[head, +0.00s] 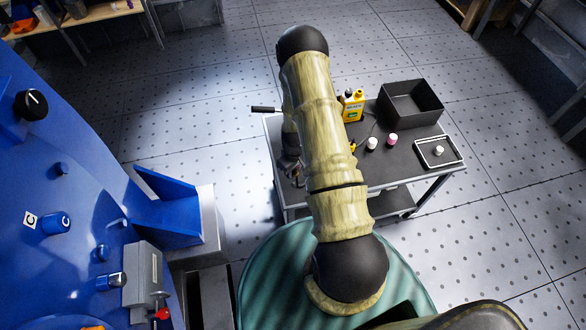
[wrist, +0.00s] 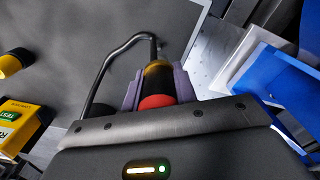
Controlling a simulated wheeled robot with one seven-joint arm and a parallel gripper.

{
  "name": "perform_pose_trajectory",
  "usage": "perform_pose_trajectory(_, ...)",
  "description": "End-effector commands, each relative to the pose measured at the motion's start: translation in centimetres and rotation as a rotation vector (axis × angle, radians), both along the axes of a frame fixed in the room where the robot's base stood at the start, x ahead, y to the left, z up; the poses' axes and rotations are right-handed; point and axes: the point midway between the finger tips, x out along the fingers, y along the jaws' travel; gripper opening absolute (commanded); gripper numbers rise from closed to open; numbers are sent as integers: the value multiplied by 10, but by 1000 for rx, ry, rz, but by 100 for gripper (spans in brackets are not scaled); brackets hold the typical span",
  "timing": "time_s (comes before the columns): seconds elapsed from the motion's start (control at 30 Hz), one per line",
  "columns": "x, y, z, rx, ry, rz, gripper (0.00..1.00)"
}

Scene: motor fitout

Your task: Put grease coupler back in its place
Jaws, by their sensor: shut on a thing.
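My gripper (wrist: 157,84) is shut on a short round piece with yellow, black and red bands (wrist: 157,78), which I take to be the grease coupler. It sits between the two purple-grey fingers in the wrist view. A black hose or cable (wrist: 112,58) loops beside it; I cannot tell whether it joins the piece. In the head view, my gripper is low at the left side of the cart (head: 400,178), mostly hidden behind my arm. The held piece cannot be made out there. I cannot tell which spot is its place.
On the cart stand yellow bottles (head: 352,106), a black open bin (head: 410,102), small white (head: 372,143) and pink-topped (head: 392,139) containers, and a tray (head: 428,160). A yellow box marked TEST (wrist: 17,121) shows at wrist-view left. The blue machine (head: 60,190) stands left, with floor between.

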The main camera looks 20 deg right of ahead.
Motion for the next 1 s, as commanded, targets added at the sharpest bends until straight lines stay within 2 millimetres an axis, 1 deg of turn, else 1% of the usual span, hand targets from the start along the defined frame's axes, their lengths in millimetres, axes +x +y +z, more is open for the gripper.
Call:
perform_pose_trajectory(0.03, 0, 0, -8, 0, 0, 0, 0)
perform_pose_trajectory(0.1, 0, 0, -13, 0, -1, 0, 0)
perform_pose_trajectory(0.3, 0, 0, -28, 0, -1, 0, 0)
perform_pose_trajectory(0.4, 0, 0, -32, 0, -1, 0, 0)
perform_pose_trajectory(1.0, 0, 0, -33, 0, 0, 0, 0)
